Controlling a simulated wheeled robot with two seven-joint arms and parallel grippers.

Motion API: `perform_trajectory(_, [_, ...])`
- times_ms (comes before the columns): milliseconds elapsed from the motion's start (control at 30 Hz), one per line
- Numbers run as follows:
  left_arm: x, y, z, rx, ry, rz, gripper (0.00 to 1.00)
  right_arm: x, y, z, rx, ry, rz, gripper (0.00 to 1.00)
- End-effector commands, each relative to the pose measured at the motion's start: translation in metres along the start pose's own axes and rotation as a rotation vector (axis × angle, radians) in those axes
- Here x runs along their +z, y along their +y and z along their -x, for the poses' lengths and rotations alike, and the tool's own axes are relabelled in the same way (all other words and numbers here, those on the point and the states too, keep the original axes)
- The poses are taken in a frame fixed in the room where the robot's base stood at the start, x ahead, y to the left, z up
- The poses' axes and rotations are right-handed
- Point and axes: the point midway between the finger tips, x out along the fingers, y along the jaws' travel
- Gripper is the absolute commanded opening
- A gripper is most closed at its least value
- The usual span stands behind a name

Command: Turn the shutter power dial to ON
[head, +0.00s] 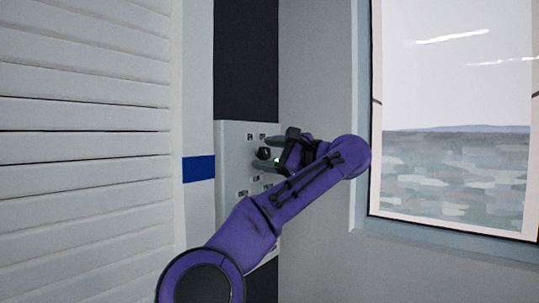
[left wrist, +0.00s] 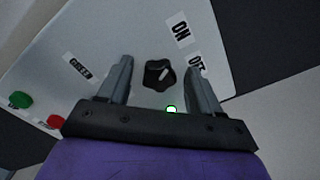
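The shutter power dial is a black knob (left wrist: 159,75) with a light pointer line, on a light grey control panel (head: 233,150). In the left wrist view an ON label (left wrist: 180,29) sits up and right of it, and a second label (left wrist: 196,64), partly hidden by a finger, sits to its right. The pointer line slants toward the upper right; which label it marks I cannot tell. My left gripper (left wrist: 157,80) is open, with one finger on each side of the dial and gaps between. In the head view my left gripper (head: 280,152) is at the panel. My right gripper is not in view.
A slatted shutter (head: 85,150) stands left of the panel, and a window (head: 455,110) is to the right.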

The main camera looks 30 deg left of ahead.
Motion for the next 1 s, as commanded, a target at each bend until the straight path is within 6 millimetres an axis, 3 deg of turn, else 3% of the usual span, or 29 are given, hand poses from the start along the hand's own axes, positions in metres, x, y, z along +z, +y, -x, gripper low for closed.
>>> perform_trajectory(267, [-0.001,0.000,0.003,-0.001,0.000,-0.002,0.64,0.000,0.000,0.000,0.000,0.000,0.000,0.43])
perform_trajectory(367, [-0.001,0.000,0.017,-0.003,0.001,-0.002,0.64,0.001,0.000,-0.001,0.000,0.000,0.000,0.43])
perform_trajectory(700, [0.001,-0.002,0.092,-0.002,0.000,-0.001,0.64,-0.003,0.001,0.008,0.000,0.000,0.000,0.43])
perform_trajectory(1000, [-0.001,0.000,0.105,0.000,0.001,-0.001,0.64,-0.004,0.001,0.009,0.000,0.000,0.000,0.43])
